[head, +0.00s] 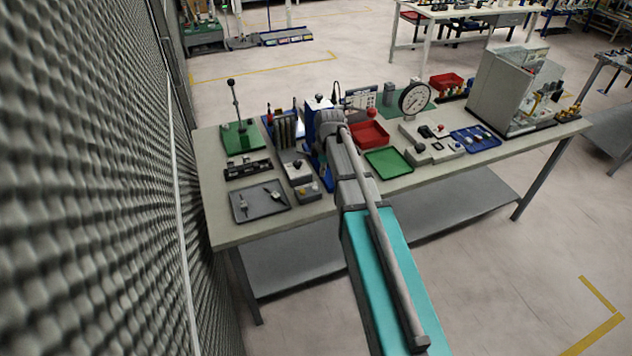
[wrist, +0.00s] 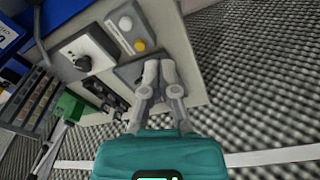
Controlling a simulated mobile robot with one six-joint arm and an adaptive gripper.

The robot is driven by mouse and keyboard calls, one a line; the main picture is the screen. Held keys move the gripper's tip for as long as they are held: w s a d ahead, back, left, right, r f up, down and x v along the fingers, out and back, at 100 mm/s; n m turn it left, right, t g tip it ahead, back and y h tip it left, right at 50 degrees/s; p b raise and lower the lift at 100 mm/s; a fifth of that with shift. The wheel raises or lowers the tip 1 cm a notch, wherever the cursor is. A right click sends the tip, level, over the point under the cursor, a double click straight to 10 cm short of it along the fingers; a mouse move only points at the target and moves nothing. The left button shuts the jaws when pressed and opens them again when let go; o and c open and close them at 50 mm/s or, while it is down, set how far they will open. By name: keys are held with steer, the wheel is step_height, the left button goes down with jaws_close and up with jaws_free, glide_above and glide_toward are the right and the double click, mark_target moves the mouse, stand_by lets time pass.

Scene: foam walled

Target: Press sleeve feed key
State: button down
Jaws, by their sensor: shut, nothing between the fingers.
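A small grey key box (wrist: 113,27) with a white round key (wrist: 125,22) and a yellow round key (wrist: 140,45) shows in the wrist view. It also shows in the head view (head: 307,190), beside the grey tray. No label is readable, so I cannot tell which key is the sleeve feed key. My gripper (wrist: 159,66) is shut and empty. In the wrist view its fingertips appear just below the yellow key, in front of a dark tray; I see no contact with a key. In the head view my arm hides the fingers.
A box with a black knob (wrist: 82,62) stands beside the key box. A grey tray with tools (head: 259,202) and a green lever press (head: 240,138) stand to the left on the bench (head: 222,226). A red bin (head: 372,135) and green tray (head: 388,163) stand right. A foam wall (head: 85,180) rises left.

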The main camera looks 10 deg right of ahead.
mark_target(315, 187)
steer(key=shift+w+d+r+n+p, duration=0.1)
steer(key=shift+w+r+n+p, duration=0.15)
steer(key=shift+w+n, duration=0.6)
steer(key=shift+w+d+r+n+p, duration=0.15)
steer(key=shift+w+r+n, duration=0.15)
steer(key=shift+w+n, duration=0.55)
steer(key=shift+w+d+r+n+p, duration=0.1)
steer(key=shift+w+r+n+p, duration=0.3)
steer(key=shift+w, duration=0.75)
steer(key=shift+f, duration=0.15)
steer(key=shift+f+b, duration=0.15)
steer(key=shift+b, duration=0.2)
steer(key=f+b, duration=0.4)
steer(key=a+f+b, duration=0.1)
steer(key=f+b, duration=0.4)
steer(key=w+f+b, duration=0.1)
steer(key=f+b, duration=0.3)
steer(key=shift+a+f+b, duration=0.25)
steer(key=shift+f+b, duration=0.05)
